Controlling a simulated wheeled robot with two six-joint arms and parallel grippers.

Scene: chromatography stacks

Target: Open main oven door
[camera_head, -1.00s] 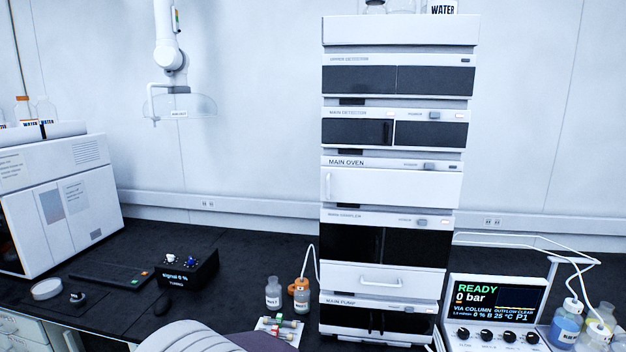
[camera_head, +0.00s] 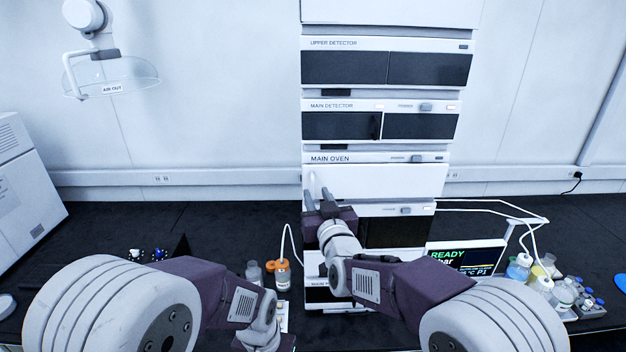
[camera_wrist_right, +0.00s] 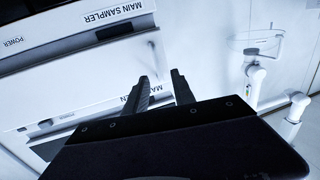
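The main oven (camera_head: 330,158) is a unit in the middle of the instrument stack. Its white door (camera_head: 395,180) looks shut, flush with the front. A slim upright handle (camera_head: 312,184) is at the door's left end. My right gripper (camera_head: 319,193) is in front of the door's lower left, its fingers pointing up near the handle. In the right wrist view the fingers (camera_wrist_right: 160,74) are apart with nothing between them, beside the white door panel (camera_wrist_right: 80,80). I cannot tell whether they touch the handle. My left arm is low at the left; its fingers are out of view.
The main detector (camera_head: 340,126) is above the oven. A READY screen (camera_head: 465,256) and several bottles are at the right. An orange-capped bottle (camera_head: 283,274) stands left of the stack. A clear hood (camera_head: 115,76) hangs at upper left.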

